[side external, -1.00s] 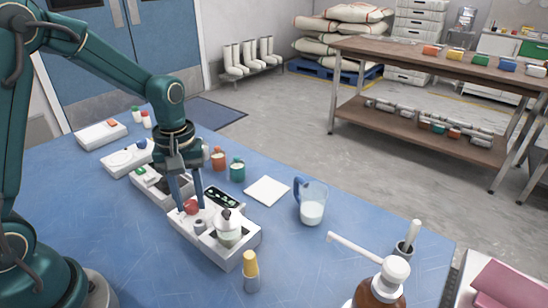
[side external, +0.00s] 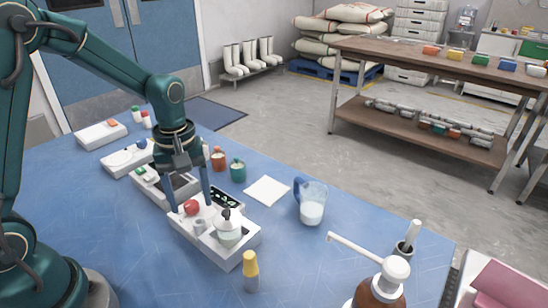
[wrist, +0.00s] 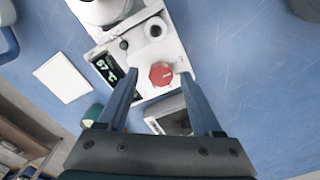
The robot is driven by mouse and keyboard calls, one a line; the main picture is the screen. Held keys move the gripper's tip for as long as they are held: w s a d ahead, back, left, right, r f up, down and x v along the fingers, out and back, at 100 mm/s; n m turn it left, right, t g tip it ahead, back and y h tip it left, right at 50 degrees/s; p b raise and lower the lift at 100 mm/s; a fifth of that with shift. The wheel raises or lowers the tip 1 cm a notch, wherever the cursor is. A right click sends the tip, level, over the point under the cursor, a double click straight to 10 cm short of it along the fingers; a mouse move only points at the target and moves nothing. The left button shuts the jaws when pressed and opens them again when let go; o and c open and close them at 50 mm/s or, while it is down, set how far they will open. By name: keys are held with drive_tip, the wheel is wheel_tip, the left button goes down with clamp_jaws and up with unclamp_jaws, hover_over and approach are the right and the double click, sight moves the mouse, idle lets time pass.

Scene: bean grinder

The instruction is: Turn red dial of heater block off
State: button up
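The red dial (side external: 191,207) sits on top of a white heater block (side external: 232,262) on the blue table. In the wrist view the red dial (wrist: 161,74) lies between and just beyond my fingertips, with a pale mark on it. My gripper (side external: 189,204) points down at the dial with its fingers spread. In the wrist view my gripper (wrist: 158,72) is open, with a finger on each side of the dial and visible gaps. A dark display (wrist: 108,69) on the block shows green characters. A glass vessel (side external: 228,232) stands on the block's near end.
Orange (side external: 218,158) and green (side external: 238,170) bottles stand behind the block. A white pad (side external: 267,191) and a beaker of white liquid (side external: 312,204) are to the right. Other white devices (side external: 128,158) line the back left.

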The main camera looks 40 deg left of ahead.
sight(192, 204)
drive_tip(key=shift+r, duration=2.55)
drive_tip(key=shift+w+d+r, duration=0.1)
drive_tip(key=shift+d+r, duration=0.05)
drive_tip(key=shift+r, duration=0.15)
drive_tip(key=s+d+r+m+t, duration=0.2)
drive_tip(key=s+d+m, duration=0.1)
drive_tip(key=s+m, duration=0.2)
drive_tip(key=s+d+r+m+t, duration=0.3)
drive_tip(key=s+m, duration=0.3)
drive_tip(key=shift+r+t, duration=0.3)
drive_tip(key=shift+r, duration=0.05)
